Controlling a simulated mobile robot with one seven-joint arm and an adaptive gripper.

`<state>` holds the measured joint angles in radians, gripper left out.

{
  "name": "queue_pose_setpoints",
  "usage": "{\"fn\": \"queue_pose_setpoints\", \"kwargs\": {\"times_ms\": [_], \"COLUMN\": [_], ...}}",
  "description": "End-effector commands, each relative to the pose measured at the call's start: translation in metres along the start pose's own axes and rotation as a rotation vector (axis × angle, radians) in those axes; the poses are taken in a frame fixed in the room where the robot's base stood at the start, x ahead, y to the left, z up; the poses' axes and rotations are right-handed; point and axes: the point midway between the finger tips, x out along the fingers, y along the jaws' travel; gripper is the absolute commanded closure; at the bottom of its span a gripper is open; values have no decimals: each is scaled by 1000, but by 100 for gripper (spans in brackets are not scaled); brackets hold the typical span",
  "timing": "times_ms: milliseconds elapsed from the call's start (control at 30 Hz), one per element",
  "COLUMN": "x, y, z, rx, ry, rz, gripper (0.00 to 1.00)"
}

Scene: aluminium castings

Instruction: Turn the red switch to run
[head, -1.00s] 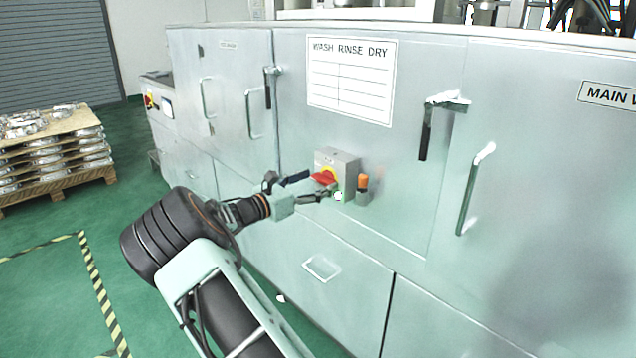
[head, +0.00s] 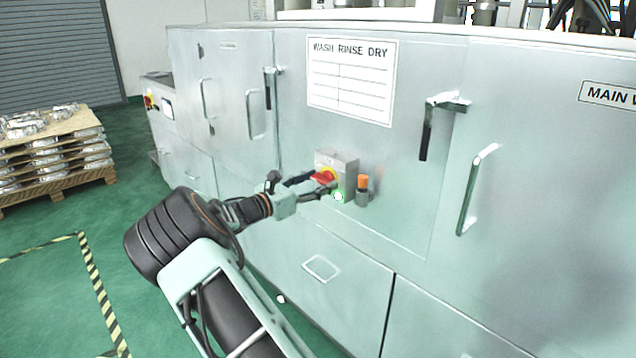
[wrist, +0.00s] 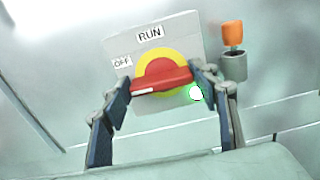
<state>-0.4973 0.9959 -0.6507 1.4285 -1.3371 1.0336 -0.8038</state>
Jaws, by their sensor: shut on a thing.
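The red switch (wrist: 162,81) is a bar handle on a yellow round plate (wrist: 160,58), on a grey box (head: 345,163) fixed to the machine front. The wrist view shows a RUN label (wrist: 149,33) above it and an OFF label (wrist: 122,63) at upper left. The handle lies nearly level in that view, its white mark at the left end, nearer OFF than RUN. My gripper (head: 321,182) is shut on the handle, with one finger at each end; it fills the lower wrist view (wrist: 160,84). The fingertips partly hide the handle's ends.
A lit green lamp (wrist: 196,93) sits at the box's lower corner, close to my right finger. An orange-topped post (head: 362,184) stands just right of the box. Door handles (head: 467,190) project from the machine front. A pallet of castings (head: 55,152) stands far left on open floor.

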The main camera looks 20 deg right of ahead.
Motion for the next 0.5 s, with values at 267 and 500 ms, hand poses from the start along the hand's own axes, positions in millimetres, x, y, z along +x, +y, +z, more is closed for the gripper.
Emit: {"fn": "queue_pose_setpoints", "kwargs": {"times_ms": [267, 500], "x": [-1, -1], "y": [0, -1], "z": [-3, -4], "rx": [135, 347], "ry": [1, 0], "rz": [1, 1], "gripper": [69, 69]}}
